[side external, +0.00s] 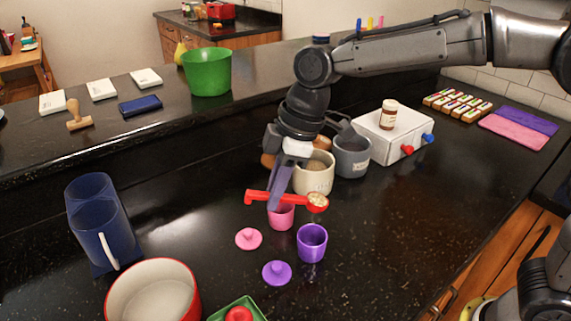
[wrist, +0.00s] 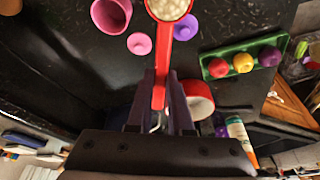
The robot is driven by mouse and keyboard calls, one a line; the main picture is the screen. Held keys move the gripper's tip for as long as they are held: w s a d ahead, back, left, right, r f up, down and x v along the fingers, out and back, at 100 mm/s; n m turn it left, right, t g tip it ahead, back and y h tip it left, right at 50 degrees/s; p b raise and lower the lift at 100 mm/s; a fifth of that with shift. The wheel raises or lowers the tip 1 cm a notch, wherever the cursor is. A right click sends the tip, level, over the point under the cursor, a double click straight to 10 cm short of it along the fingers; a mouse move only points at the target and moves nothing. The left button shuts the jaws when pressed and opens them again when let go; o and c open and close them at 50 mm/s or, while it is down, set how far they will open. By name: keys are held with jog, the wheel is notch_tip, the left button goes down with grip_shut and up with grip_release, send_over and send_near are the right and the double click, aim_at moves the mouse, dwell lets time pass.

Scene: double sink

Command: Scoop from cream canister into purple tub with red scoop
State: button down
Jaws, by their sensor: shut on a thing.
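My gripper (side external: 276,200) is shut on the red scoop (side external: 258,195), which it holds above the counter. In the wrist view the scoop's handle (wrist: 161,60) lies between my fingers (wrist: 158,108), and its bowl is filled with pale, bead-like pieces. The cream canister (side external: 314,180) stands open behind the scoop's bowl, partly covered by my gripper. The purple tub (side external: 312,244) stands open and upright on the counter, in front of and below the scoop's bowl; I cannot make it out in the wrist view. Its purple lid (side external: 277,272) lies beside it.
A pink tub (side external: 281,217) stands just left of the purple tub, below the scoop; a pink lid (side external: 248,238) lies nearby. A grey canister (side external: 352,157) and white box (side external: 386,138) are behind. A red pot (side external: 110,305) and green tray (side external: 250,304) sit in front.

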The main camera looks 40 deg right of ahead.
jog(key=shift+s+a+f+n+g+y, duration=0.1)
jog(key=shift+a+f+n+g+y, duration=0.15)
jog(key=shift+f+g+y, duration=1.2)
jog(key=shift+w+a+f+n+g+h, duration=0.1)
jog(key=shift+f+n+g, duration=0.3)
jog(key=shift+g, duration=2.2)
jog(key=shift+s+a+f+n+g+y, duration=0.1)
jog(key=shift+a+f+n+g+y, duration=0.15)
jog(key=shift+f+g+y, duration=1.2)
jog(key=shift+r+g+h, duration=0.5)
jog(key=shift+g+h, duration=0.1)
jog(key=shift+h, duration=0.1)
jog(key=shift+r, duration=0.1)
jog(key=shift+r, duration=1.95)
